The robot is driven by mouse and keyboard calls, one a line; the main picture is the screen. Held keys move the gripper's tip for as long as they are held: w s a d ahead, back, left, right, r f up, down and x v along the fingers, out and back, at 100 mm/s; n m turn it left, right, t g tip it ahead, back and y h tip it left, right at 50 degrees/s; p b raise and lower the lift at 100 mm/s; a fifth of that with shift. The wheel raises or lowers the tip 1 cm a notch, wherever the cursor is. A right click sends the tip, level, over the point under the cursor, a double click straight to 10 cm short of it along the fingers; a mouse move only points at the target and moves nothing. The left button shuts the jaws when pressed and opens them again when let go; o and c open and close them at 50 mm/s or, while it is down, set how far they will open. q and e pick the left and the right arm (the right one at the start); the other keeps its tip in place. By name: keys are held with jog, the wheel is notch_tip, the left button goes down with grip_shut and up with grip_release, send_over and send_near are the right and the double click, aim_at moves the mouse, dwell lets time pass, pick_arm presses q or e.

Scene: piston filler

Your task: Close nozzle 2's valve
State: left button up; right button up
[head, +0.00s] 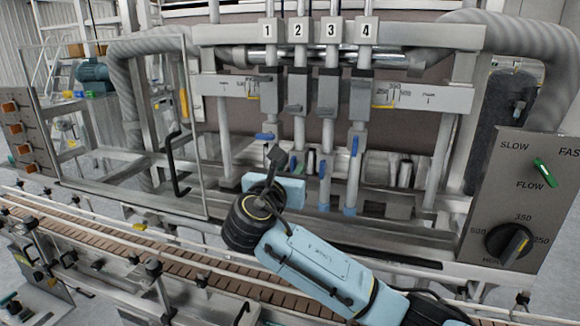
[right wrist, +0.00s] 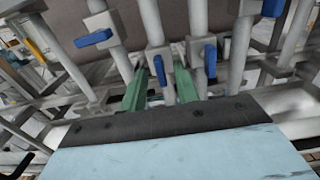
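Nozzle 2 is the pipe (head: 299,130) under the label 2. Its blue valve handle (right wrist: 160,70) points along the pipe in the right wrist view; I cannot make it out clearly in the head view. My right gripper (right wrist: 160,78) is open, with one green finger on each side of that handle. I cannot tell whether either finger touches it. In the head view the right gripper (head: 301,164) is in front of the lower nozzles, its blue body hiding part of them. My left gripper is not in view.
Nozzle 1's blue handle (head: 265,137) lies crosswise. The handles of nozzle 3 (head: 322,169) and nozzle 4 (head: 355,146) point along their pipes, nozzle 3's close beside my right finger. A conveyor (head: 130,240) runs in front. A control panel (head: 520,200) stands at right.

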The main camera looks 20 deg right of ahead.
jog(key=shift+w+d, duration=0.3)
jog(key=shift+w, duration=0.15)
grip_shut()
